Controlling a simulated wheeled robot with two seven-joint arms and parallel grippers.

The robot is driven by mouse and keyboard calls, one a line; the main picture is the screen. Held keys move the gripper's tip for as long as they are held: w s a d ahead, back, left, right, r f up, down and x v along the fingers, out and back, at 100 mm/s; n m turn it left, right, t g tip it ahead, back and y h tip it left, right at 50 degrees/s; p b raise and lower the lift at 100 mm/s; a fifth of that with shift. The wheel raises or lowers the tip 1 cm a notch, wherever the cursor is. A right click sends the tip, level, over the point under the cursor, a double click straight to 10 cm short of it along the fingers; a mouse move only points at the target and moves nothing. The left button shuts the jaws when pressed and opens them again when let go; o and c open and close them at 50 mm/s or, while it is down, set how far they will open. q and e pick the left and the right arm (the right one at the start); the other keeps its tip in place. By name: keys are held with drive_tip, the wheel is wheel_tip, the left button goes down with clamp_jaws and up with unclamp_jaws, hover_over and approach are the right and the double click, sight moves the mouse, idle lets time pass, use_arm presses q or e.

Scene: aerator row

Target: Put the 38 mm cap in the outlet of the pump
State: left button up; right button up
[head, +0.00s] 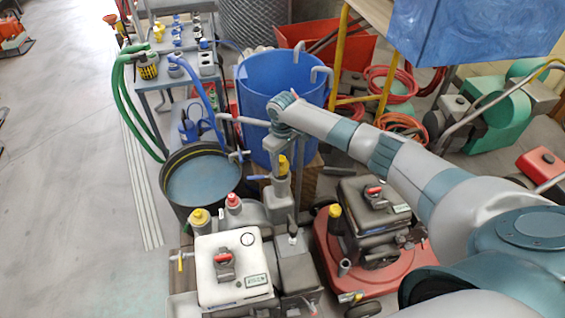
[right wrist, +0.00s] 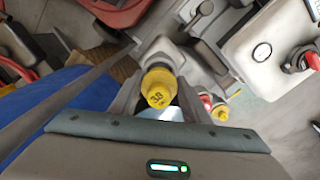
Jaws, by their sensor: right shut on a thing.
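The yellow cap marked 38 (right wrist: 158,88) is between the fingers of my right gripper (right wrist: 160,100), which is shut on it. In the head view the yellow cap (head: 283,164) shows below my right wrist, at the top of a grey upright pipe of the pump (head: 279,208). The pipe also shows behind the cap in the right wrist view. The outlet's mouth is hidden, and I cannot tell whether the cap is in it or just above it. The pump carries a white tank (head: 231,285). My left gripper is not in view.
Another yellow cap (head: 200,218) and a red cap (head: 233,200) sit on the pump, left of the held cap. A red-framed machine (head: 383,268) stands to the right. A blue barrel (head: 262,95) and a dark round tub (head: 183,190) stand behind.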

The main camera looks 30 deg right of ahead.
use_arm(q)
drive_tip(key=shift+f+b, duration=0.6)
drive_tip(key=shift+b, duration=0.05)
use_arm(e)
drive_tip(key=shift+f, duration=1.4)
drive_tip(key=o, duration=1.1)
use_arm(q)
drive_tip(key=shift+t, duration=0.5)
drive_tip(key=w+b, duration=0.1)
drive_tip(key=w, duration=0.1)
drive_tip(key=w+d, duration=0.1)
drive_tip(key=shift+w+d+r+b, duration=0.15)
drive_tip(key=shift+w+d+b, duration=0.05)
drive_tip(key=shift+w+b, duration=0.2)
use_arm(e)
wheel_tip(320, 180, up, 17)
drive_tip(key=shift+r, duration=0.2)
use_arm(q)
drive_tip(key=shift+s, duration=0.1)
